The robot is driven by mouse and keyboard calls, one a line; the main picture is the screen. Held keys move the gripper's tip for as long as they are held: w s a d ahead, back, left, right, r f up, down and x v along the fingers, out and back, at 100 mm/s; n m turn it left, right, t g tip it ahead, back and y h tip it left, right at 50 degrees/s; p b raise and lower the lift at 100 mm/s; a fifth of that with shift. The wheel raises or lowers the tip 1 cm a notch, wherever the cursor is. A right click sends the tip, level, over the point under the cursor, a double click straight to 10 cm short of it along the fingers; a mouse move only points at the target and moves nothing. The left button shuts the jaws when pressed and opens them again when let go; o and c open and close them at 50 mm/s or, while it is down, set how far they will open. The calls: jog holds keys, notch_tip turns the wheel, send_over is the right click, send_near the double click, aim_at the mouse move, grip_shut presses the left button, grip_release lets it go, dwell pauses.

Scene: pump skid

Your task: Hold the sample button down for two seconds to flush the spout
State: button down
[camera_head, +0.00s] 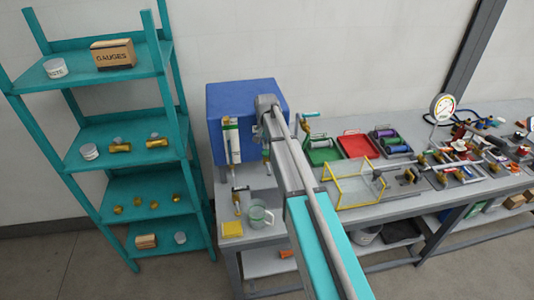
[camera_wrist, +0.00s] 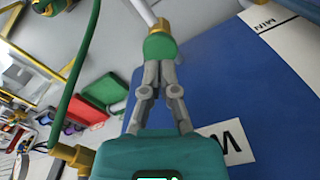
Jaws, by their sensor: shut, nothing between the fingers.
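My gripper (camera_wrist: 159,66) is shut and empty in the wrist view. Its fingertips are at a green fitting (camera_wrist: 158,46) with a brass nut and a white tube; I cannot tell whether they touch it. Behind is the blue face of the tank (camera_wrist: 240,85), with a MIN label and a second, partly hidden label. In the head view the blue tank (camera_head: 225,96) stands at the bench's left end, and my arm hides part of its front. I cannot clearly identify the sample button or the spout. A pale green mug (camera_head: 260,216) stands on the bench below the tank.
A green hose (camera_wrist: 82,55) runs from a brass fitting (camera_wrist: 75,155) beside my gripper. Teal shelves (camera_head: 122,130) stand left.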

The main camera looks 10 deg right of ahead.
jog(key=shift+f+b, duration=1.4)
jog(key=shift+f, duration=0.1)
jog(key=shift+r, duration=0.15)
dwell(2.4)
jog(key=shift+r+p, duration=1.55)
jog(key=shift+p, duration=0.15)
notch_tip(320, 180, up, 5)
jog(key=p, duration=0.5)
jog(key=shift+f, duration=0.1)
